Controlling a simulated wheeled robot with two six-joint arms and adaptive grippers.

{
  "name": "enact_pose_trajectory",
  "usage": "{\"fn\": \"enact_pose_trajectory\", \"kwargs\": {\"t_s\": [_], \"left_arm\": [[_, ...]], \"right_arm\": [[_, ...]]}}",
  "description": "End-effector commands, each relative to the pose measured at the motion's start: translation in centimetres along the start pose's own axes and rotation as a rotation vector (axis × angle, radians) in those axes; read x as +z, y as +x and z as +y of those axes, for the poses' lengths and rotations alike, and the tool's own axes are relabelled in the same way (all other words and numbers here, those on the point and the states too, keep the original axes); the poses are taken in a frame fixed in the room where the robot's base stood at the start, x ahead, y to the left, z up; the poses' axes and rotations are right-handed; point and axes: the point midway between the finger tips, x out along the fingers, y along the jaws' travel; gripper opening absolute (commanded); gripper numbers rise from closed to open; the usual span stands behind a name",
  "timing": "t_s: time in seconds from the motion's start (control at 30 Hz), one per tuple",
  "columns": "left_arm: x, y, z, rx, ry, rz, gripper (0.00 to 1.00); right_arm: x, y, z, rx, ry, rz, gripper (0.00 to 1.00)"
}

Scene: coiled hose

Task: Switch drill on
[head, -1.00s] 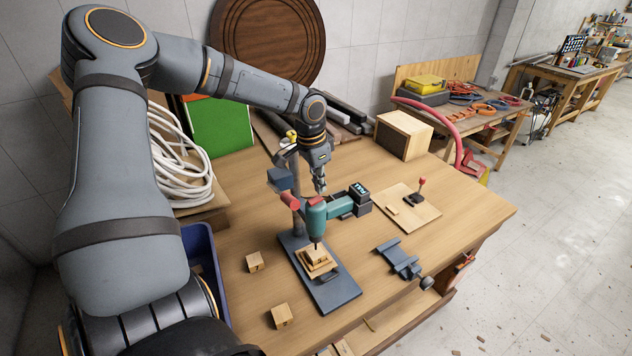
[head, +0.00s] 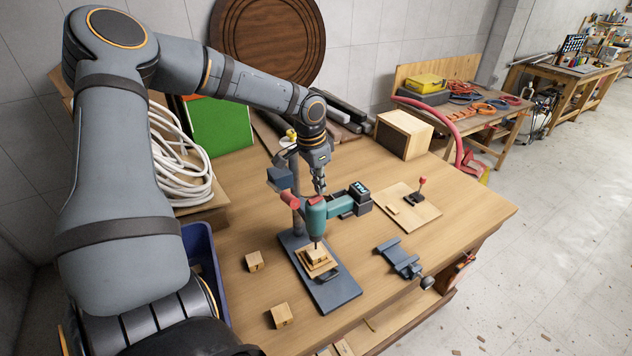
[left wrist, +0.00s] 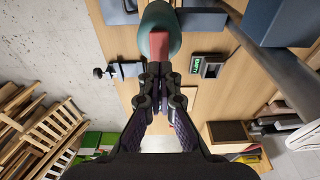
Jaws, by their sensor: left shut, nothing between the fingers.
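The drill (head: 315,218) is teal with a dark battery end (head: 359,196). It is held bit-down in a grey drill stand (head: 330,291) above a small wooden block (head: 316,255). My left gripper (head: 319,190) points down, shut and empty, at the drill's upper end. In the left wrist view its closed fingertips (left wrist: 159,72) are right by a red part (left wrist: 159,46) on the teal drill body (left wrist: 160,14). I cannot tell whether they touch it. The fingers hide part of the drill's top. My right gripper is not in view.
Two wooden blocks (head: 255,262) (head: 281,315) lie left of the stand. A grey vise (head: 398,260) and a board with a red-knobbed lever (head: 412,207) lie to the right. A wooden box (head: 403,135) stands behind. A blue bin (head: 203,262) is at the left edge.

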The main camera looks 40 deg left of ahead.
Motion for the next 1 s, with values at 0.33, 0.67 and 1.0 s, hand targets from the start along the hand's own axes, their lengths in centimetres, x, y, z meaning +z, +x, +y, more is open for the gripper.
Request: {"fn": "enact_pose_trajectory", "kwargs": {"t_s": [0.33, 0.67, 1.0], "left_arm": [[0.1, 0.6, 0.0, 0.0, 0.0, 0.0, 0.0], [0.2, 1.1, 0.0, 0.0, 0.0, 0.0, 0.0], [0.3, 1.6, 0.0, 0.0, 0.0, 0.0, 0.0]], "right_arm": [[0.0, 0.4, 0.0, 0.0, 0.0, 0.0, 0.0], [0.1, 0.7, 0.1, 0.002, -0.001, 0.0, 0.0], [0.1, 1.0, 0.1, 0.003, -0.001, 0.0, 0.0]]}}
